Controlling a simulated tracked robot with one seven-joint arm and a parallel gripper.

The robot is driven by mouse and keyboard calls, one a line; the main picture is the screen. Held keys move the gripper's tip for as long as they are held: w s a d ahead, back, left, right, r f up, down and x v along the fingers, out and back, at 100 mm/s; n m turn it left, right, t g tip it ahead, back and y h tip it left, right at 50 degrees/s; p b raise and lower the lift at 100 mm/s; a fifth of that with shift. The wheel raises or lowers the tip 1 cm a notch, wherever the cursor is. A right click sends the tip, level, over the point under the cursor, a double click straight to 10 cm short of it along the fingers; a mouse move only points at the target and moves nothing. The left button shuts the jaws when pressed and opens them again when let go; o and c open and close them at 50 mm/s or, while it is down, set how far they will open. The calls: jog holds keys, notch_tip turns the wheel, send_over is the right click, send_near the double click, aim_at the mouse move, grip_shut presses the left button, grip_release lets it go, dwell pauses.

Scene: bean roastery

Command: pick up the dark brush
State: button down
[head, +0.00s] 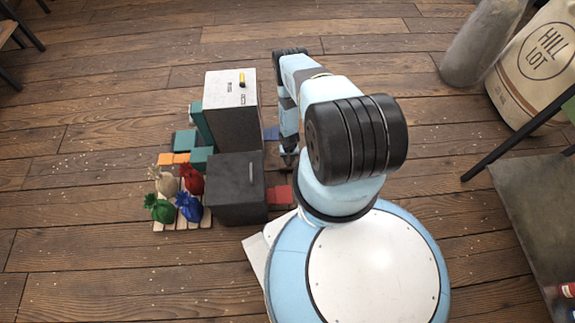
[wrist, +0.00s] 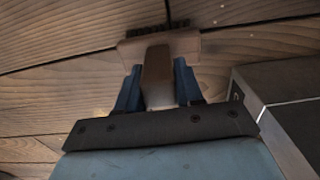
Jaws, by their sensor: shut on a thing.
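The brush (wrist: 150,48) is in the wrist view, at the top middle. In the head view my gripper (head: 289,158) hangs low beside the dark cabinets, and the brush cannot be made out there.
A tall cabinet (head: 231,88) with a pale top and a low dark cabinet (head: 236,188) stand left of my arm. A large sack (head: 540,65) and a table (head: 535,215) are at right. Open floor lies behind.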

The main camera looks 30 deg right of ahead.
jog(key=shift+r, duration=0.1)
jog(key=shift+r, duration=0.55)
jog(key=s+r, duration=1.1)
jog(key=s, duration=0.3)
jog(key=shift+r, duration=0.35)
